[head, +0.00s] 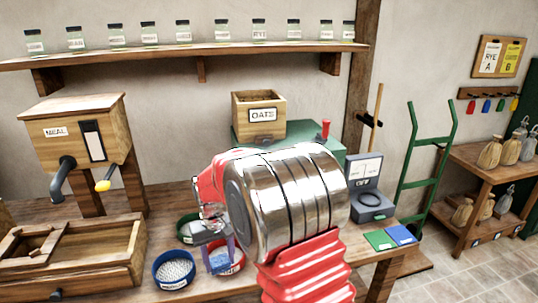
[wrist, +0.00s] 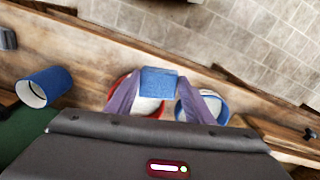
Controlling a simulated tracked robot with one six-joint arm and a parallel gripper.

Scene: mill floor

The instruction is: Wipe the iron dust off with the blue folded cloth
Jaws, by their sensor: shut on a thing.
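My gripper (head: 221,266) reaches down over the wooden bench, in front of the red bowl (head: 238,268) in the head view. In the wrist view its two purple fingers are shut on a blue folded cloth (wrist: 159,82), a small square held between the tips. The cloth covers part of the red bowl (wrist: 149,106) behind it. I cannot tell whether the cloth touches anything below. I cannot make out the iron dust in either view.
A blue bowl (head: 173,270) of pale contents and a green bowl (head: 187,230) stand close to my gripper. A wooden drawer box (head: 110,265) is left. A scale (head: 370,203), a green square (head: 380,240) and a blue square (head: 401,234) lie right.

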